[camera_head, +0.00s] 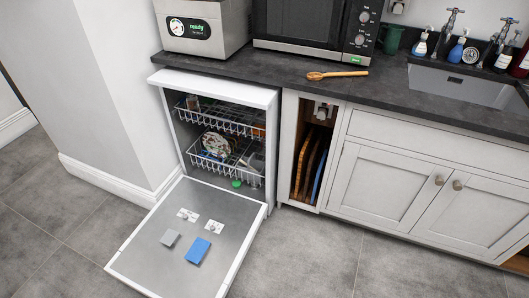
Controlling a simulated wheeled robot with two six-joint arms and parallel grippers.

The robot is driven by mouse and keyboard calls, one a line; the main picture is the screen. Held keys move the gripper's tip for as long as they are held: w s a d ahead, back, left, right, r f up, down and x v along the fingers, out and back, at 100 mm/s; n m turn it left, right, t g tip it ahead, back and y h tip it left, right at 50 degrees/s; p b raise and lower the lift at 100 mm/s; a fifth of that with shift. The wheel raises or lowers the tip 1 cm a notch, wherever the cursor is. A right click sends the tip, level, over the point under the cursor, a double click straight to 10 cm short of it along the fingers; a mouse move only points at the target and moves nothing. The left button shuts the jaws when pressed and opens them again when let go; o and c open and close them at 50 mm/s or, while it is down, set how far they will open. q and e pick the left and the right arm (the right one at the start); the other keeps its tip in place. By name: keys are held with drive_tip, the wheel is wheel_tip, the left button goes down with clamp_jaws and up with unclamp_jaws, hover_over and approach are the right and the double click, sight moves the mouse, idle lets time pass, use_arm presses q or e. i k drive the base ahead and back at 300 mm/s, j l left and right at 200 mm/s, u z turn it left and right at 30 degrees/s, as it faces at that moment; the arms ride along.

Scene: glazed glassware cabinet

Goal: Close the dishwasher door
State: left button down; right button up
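The dishwasher door (170,256) is swung fully down and lies about level in front of the dishwasher, its grey inner face up. The dishwasher (212,85) stands open under the counter. Its upper rack (245,126) and lower rack (196,163) hold dishes, including a patterned plate (214,144). Neither of my grippers shows in the head view.
A microwave (300,25) and a grey appliance (200,25) stand on the dark counter (300,83) with a wooden spoon (337,75). A white wall (105,85) rises left of the door. Tiled floor (310,250) is clear to the right.

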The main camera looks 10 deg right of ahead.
sight(154, 269)
drive_tip(key=i+j+z, duration=0.2)
drive_tip(key=j, duration=0.35)
drive_tip(key=j+z, duration=0.2)
drive_tip(key=j, duration=0.3)
drive_tip(key=i+j+z, duration=0.2)
drive_tip(key=j, duration=0.35)
drive_tip(key=j+z, duration=0.5)
drive_tip(key=j, duration=1.15)
